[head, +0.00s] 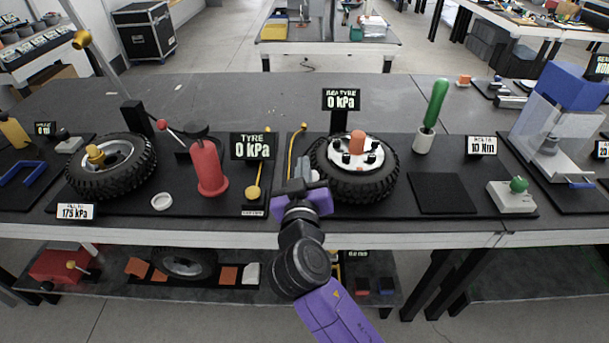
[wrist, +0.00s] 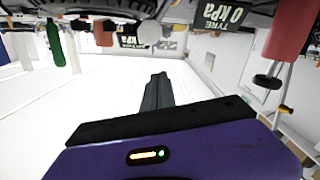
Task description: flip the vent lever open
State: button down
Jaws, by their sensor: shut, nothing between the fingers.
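A yellow lever with a round knob (head: 254,192) stands beside the TYRE gauge (head: 252,147), which reads 0 kPa; its knob end is low, by a small label too small to read. A second thin yellow lever (head: 292,150) rises left of the right-hand wheel (head: 357,168). I cannot tell for sure which one is the vent lever. My gripper (head: 306,180) is shut and empty, between the first lever and the wheel, apart from the knob. In the wrist view its closed fingers (wrist: 157,92) point to a pale, overexposed surface. The TYRE gauge also shows upside down there (wrist: 218,14).
A red cylinder (head: 208,167) and the left wheel (head: 112,166) stand left of the levers. A second gauge (head: 341,100) reads 0 kPa behind the right wheel. The bench front edge is near my arm.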

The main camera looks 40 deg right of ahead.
jog(key=b+v, duration=0.2)
jog(key=v, duration=0.8)
jog(key=shift+a+r, duration=0.1)
